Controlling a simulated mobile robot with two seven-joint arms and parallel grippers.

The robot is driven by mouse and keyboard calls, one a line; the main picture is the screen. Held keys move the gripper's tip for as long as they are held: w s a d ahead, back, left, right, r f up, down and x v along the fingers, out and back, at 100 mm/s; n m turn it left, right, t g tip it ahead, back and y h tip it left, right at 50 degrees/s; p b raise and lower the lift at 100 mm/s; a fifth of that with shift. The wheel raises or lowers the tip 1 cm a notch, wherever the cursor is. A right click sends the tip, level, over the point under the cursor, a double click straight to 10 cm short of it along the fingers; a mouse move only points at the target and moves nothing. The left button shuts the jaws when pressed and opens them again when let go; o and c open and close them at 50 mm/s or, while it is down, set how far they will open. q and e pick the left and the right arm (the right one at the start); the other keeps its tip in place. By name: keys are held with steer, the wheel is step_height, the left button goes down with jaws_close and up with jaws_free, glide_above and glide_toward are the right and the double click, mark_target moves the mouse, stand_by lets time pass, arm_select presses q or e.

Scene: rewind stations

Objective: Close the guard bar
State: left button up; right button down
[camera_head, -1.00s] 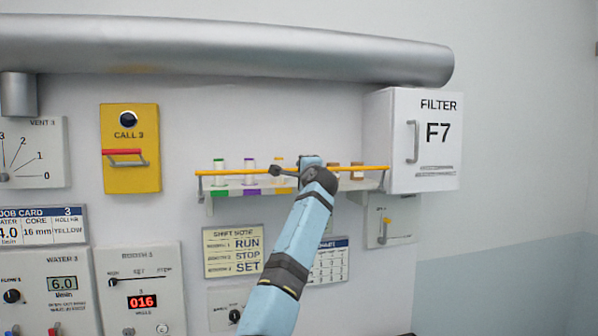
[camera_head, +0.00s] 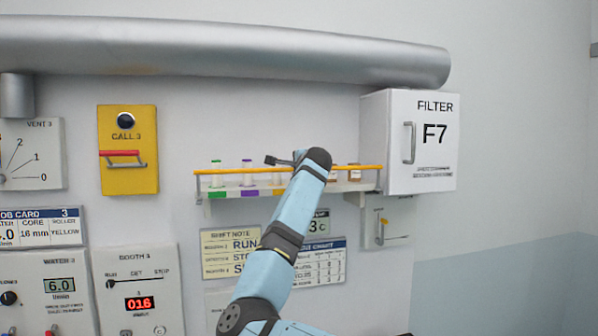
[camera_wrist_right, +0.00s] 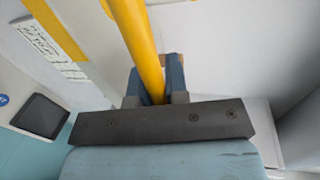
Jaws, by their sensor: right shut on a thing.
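The guard bar (camera_head: 235,171) is a thin yellow bar across the front of a narrow white shelf (camera_head: 230,190), on short grey end arms. It stands above the shelf's front edge, in front of small bottles. My right gripper (camera_head: 298,160) is at the middle of the bar, mostly hidden by its own wrist in the head view. In the right wrist view, the yellow bar (camera_wrist_right: 138,42) runs between the two dark blue fingers of the gripper (camera_wrist_right: 155,82), which is shut on it. My left gripper is not in view.
Spools or bottles (camera_head: 247,172) stand on the shelf. A white FILTER F7 box (camera_head: 420,160) juts out at the shelf's right end. A large grey pipe (camera_head: 230,52) runs above. A yellow CALL 3 panel (camera_head: 128,170) is to the left, with notices below.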

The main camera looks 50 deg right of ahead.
steer(key=shift+r, duration=0.1)
steer(key=c, duration=1.1)
jaws_free()
steer(key=shift+b+v, duration=2.3)
steer(key=shift+v, duration=4.5)
